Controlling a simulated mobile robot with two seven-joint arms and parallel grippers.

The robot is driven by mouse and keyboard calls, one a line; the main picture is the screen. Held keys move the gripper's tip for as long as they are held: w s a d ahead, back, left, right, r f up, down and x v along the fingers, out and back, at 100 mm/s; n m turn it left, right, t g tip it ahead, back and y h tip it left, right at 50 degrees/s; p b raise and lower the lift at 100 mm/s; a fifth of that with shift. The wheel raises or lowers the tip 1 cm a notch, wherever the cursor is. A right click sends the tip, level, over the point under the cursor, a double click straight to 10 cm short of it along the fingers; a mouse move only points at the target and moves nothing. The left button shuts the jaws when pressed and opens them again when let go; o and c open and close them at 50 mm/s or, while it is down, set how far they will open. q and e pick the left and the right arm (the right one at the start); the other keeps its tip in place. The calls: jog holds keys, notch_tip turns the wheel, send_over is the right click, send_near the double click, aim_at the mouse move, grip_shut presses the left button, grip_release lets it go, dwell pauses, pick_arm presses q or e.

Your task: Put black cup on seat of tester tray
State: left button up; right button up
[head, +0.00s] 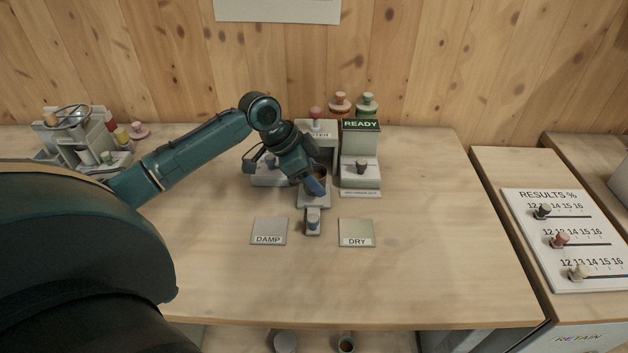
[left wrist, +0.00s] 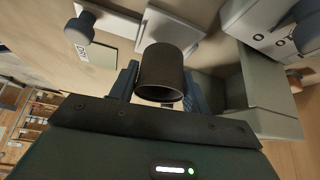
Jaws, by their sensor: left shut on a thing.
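My left gripper (head: 318,184) is shut on the black cup (left wrist: 160,72), which sits between its blue fingers in the left wrist view. In the head view only part of the cup (head: 321,171) shows behind the fingers. My right gripper is not in view.
The unit with the READY display (head: 361,125) stands close on the right, with a small dark knob (head: 361,167) on it. The DAMP plate (head: 268,231) and DRY plate (head: 356,233) lie in front. A results board (head: 565,240) is far right. The table's front right is clear.

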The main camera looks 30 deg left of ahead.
pick_arm(q)
jog(key=shift+f, duration=0.8)
jog(key=o, duration=1)
jog(key=shift+f, duration=0.1)
jog(key=shift+c, duration=0.2)
jog(key=v, duration=1.2)
